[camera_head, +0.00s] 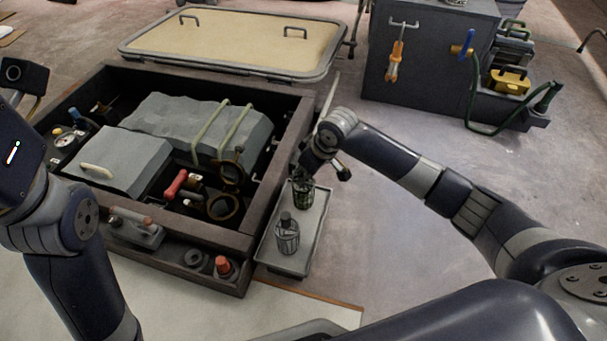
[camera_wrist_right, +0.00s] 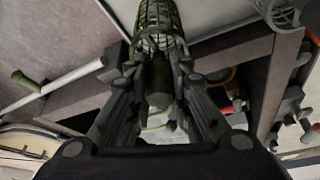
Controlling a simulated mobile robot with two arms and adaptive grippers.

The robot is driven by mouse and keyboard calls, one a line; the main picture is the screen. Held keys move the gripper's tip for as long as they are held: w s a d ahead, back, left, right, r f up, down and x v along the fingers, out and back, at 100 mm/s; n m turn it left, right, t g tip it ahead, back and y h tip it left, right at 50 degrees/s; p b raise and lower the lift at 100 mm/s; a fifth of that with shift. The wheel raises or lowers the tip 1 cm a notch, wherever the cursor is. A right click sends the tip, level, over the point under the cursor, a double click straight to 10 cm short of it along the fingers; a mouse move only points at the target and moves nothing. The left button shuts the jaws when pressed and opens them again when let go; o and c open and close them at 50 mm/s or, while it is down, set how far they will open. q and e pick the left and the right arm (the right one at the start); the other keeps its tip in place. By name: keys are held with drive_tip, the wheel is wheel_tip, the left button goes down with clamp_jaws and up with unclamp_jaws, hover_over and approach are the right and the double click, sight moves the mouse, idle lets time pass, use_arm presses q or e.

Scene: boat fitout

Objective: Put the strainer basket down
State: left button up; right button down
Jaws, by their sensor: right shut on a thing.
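My right gripper (camera_head: 303,181) is shut on a dark green mesh strainer basket (camera_head: 303,194), over the far end of a grey tray (camera_head: 301,264). In the right wrist view the basket (camera_wrist_right: 160,22) sits between the fingertips of the right gripper (camera_wrist_right: 158,62), its mesh end pointing away. I cannot tell whether the basket touches the tray. A second, grey mesh basket with a dark top (camera_head: 287,238) stands in the near part of the tray; a grey mesh also shows in the wrist view (camera_wrist_right: 281,12). My left arm is at the left edge, its fingers out of view.
A dark open-topped box (camera_head: 283,150) left of the tray holds grey blocks, a red-handled valve (camera_head: 176,185) and rings. A beige panel with handles (camera_head: 230,43) lies behind it. A grey cabinet (camera_head: 425,60) stands back right. The floor right of the tray is clear apart from my arm.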

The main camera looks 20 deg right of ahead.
drive_tip(key=c, duration=1.5)
unclamp_jaws()
drive_tip(key=shift+f, duration=0.1)
drive_tip(key=shift+o, duration=0.2)
